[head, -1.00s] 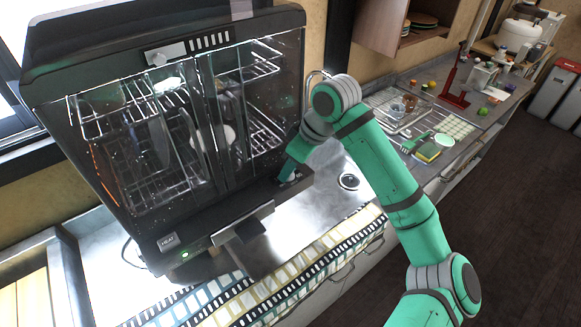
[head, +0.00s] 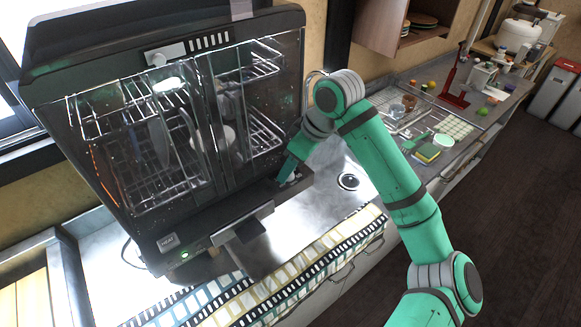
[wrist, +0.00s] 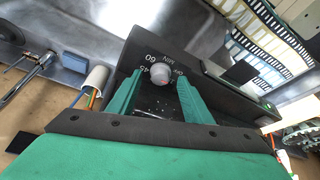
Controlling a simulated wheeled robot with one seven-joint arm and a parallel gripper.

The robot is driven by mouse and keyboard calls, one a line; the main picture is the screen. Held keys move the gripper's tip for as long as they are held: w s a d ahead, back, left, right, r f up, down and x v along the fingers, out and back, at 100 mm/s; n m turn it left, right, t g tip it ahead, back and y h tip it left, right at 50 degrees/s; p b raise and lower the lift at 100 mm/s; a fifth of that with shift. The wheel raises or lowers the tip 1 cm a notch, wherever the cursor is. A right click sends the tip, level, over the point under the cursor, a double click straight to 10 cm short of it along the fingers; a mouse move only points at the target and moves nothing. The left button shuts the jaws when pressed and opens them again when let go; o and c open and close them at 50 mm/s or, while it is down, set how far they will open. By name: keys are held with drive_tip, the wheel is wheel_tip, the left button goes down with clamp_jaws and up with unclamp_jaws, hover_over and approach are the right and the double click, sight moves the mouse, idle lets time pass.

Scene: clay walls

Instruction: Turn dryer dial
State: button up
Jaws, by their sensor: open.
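The dish dryer (head: 165,130) is a dark cabinet with glass doors and wire racks, standing on the counter at the left of the head view. Its dial (wrist: 160,77) is a light grey knob with a red mark, on the black panel in the wrist view. Minute numbers and an off mark are printed around it. My gripper (wrist: 156,85) is open, with one green finger on each side of the dial. I cannot tell whether the fingers touch it. In the head view my gripper (head: 290,172) is at the dryer's lower right corner and the dial is mostly hidden.
The steel counter (head: 325,205) has a drain (head: 349,182) right of the dryer. A patterned mat (head: 290,270) lies along the front edge. A dish rack (head: 400,108), a sponge (head: 428,153) and a red stand (head: 456,82) are farther right.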

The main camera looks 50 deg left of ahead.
drive_tip(key=v, duration=0.9)
drive_tip(key=shift+r, duration=0.3)
drive_tip(key=shift+d, duration=0.2)
drive_tip(key=shift+w+d+f+g+y, duration=0.85)
drive_tip(key=shift+d+f+y, duration=0.8)
drive_tip(key=shift+y, duration=0.55)
drive_tip(key=x, duration=1)
drive_tip(key=shift+s, duration=0.15)
drive_tip(key=c, duration=1)
